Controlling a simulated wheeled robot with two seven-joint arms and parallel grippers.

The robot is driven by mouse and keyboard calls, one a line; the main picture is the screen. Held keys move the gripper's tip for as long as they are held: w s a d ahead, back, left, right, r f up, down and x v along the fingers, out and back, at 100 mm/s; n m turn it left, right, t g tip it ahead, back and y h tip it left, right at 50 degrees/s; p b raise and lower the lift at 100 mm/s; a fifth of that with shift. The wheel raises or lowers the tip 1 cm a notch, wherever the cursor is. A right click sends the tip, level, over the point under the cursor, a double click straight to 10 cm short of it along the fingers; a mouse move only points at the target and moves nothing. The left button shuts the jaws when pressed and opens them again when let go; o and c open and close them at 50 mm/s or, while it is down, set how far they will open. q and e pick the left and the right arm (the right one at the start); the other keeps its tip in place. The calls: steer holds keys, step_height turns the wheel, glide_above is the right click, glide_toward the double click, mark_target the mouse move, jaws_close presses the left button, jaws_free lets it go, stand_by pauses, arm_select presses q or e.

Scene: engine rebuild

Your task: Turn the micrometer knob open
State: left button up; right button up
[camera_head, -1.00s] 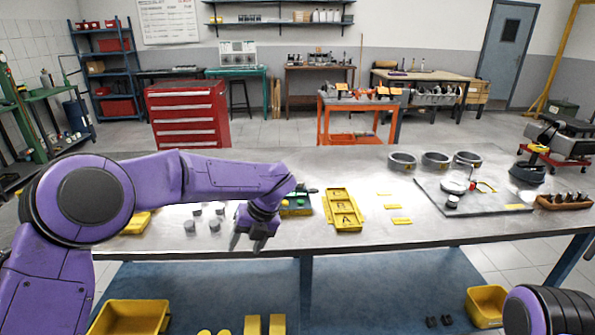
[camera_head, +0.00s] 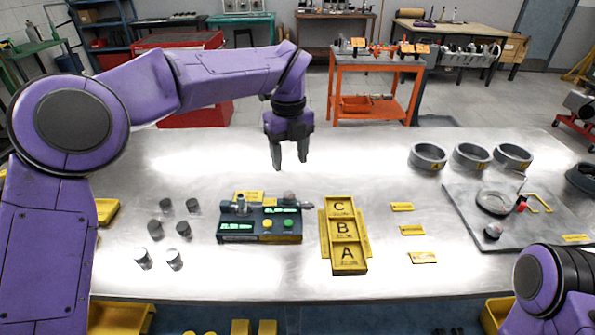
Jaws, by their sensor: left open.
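The micrometer unit (camera_head: 262,232) is a dark teal box on the metal bench, left of the lettered yellow tray. It has green lit displays and a yellow and a green button. Small grey metal parts sit along its top, and a narrow knob-like end (camera_head: 306,206) sticks out at its right. My left gripper (camera_head: 289,160) hangs above and behind the unit, fingers pointing down, open and empty, apart from it. My right arm shows only at the bottom right corner; its gripper is out of view.
A yellow tray (camera_head: 363,272) marked A, B, C stands right of the unit. Several small grey cylinders (camera_head: 155,230) stand to the left. Grey rings (camera_head: 428,156) are at the back right, and a grey plate (camera_head: 545,232) with parts lies at right. The bench's back middle is clear.

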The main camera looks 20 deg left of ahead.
arm_select(q)
steer(key=p, duration=0.1)
glide_above(290, 192)
steer(key=s, duration=0.2)
step_height(290, 192, down, 5)
steer(key=shift+a+f, duration=0.1)
steer(key=f, duration=0.1)
steer(key=w+f, duration=0.1)
steer(key=f, duration=0.1)
steer(key=w+f, duration=0.1)
steer(key=f, duration=0.1)
steer(key=shift+p, duration=0.4)
steer(key=shift+s+r, duration=0.2)
steer(key=shift+s, duration=0.35)
steer(key=c, duration=0.3)
jaws_close()
arm_select(e)
steer(key=shift+s+r, duration=0.2)
steer(key=shift+r, duration=0.8)
